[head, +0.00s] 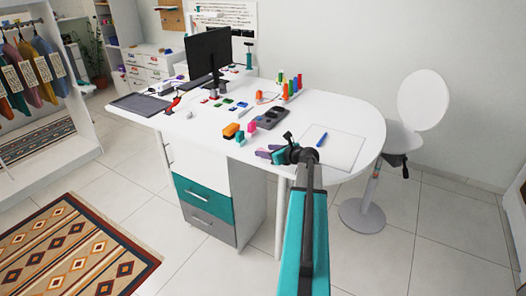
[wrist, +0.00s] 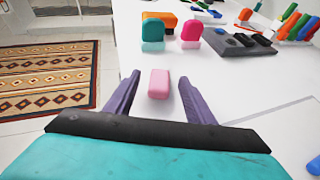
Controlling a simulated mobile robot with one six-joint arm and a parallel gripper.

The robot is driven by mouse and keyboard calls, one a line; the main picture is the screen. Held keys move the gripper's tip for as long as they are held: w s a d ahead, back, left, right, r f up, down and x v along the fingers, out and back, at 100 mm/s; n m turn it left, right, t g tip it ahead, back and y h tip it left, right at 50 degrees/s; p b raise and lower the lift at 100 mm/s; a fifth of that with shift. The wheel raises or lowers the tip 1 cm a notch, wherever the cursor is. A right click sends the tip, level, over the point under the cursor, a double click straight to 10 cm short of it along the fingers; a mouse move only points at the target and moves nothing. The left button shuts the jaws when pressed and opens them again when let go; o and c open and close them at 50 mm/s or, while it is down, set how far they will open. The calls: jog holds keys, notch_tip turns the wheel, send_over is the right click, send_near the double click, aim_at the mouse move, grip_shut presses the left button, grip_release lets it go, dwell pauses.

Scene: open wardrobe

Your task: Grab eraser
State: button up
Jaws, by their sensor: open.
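A small pink block that looks like the eraser (wrist: 158,84) lies on the white desk. In the wrist view it is between the tips of my gripper's two purple fingers (wrist: 157,92), with a gap on each side. My gripper is open and holds nothing. In the head view my gripper (head: 269,154) is over the desk's front edge, left of a sheet of paper; the eraser is too small or hidden to make out clearly there.
A dark grey tray (head: 271,117) lies behind. A blue pen (head: 322,139) lies on the paper (head: 342,152) to the right. A monitor (head: 208,52) stands farther back.

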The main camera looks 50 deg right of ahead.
jog(key=shift+x, duration=1)
jog(key=shift+c, duration=0.2)
jog(key=c, duration=1.1)
